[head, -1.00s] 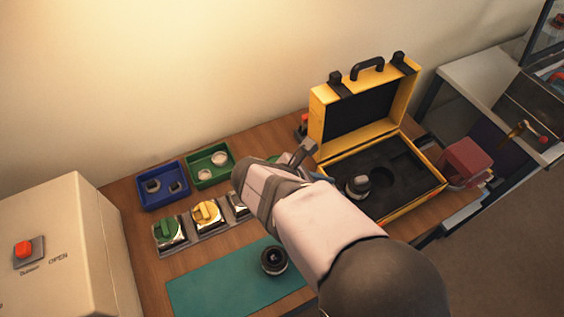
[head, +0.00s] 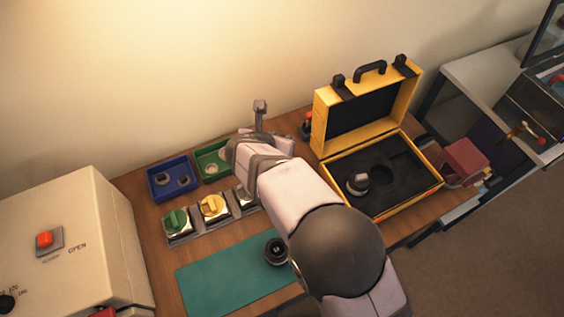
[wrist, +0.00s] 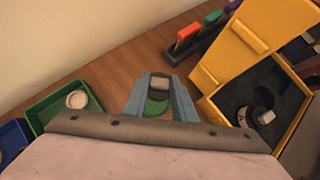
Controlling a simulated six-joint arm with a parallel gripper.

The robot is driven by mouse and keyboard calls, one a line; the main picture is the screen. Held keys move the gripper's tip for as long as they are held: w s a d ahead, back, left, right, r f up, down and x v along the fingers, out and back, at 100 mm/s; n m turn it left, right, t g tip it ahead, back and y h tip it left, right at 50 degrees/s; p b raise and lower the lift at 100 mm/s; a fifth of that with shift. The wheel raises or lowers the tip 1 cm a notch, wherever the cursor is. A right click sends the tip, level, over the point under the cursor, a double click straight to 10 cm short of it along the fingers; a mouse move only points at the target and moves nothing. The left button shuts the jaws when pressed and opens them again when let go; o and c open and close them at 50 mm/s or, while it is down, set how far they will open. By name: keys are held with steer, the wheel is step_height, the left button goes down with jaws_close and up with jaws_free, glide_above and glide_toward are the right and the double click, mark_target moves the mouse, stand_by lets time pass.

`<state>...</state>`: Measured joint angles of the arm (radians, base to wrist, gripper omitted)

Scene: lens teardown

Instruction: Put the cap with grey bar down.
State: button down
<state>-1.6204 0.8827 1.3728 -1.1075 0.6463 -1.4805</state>
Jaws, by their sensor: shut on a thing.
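My gripper (wrist: 160,98) is shut on the grey bar of the cap with grey bar (wrist: 159,83) in the wrist view. A round green patch (wrist: 155,108) shows between the fingers, below the bar. I cannot tell whether the cap touches it. In the head view my gripper (head: 260,112) is at the back of the table, right of the green tray (head: 201,173); the cap cannot be made out there. The green tray also shows in the wrist view (wrist: 38,119), with a pale round piece (wrist: 77,99) in it.
A blue tray (head: 153,193) stands left of the green one. Holders with a green-barred cap (head: 177,221) and a yellow-barred cap (head: 213,206) are in front. An open yellow case (head: 425,205) is at right. Coloured-handled tools (wrist: 188,32) stand beyond. A lens (head: 277,251) is on the teal mat (head: 215,284).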

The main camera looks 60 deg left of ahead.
steer(key=shift+f+p, duration=1.25)
steer(key=shift+f, duration=3.7)
steer(key=shift+f, duration=0.1)
steer(key=shift+f, duration=0.1)
steer(key=c, duration=1.5)
jaws_free()
steer(key=shift+o, duration=0.2)
steer(key=shift+r, duration=0.25)
steer(key=shift+s+d+r, duration=0.2)
steer(key=b+v, duration=0.3)
steer(key=v, duration=0.8)
steer(key=shift+d+r, duration=0.1)
steer(key=shift+r, duration=0.05)
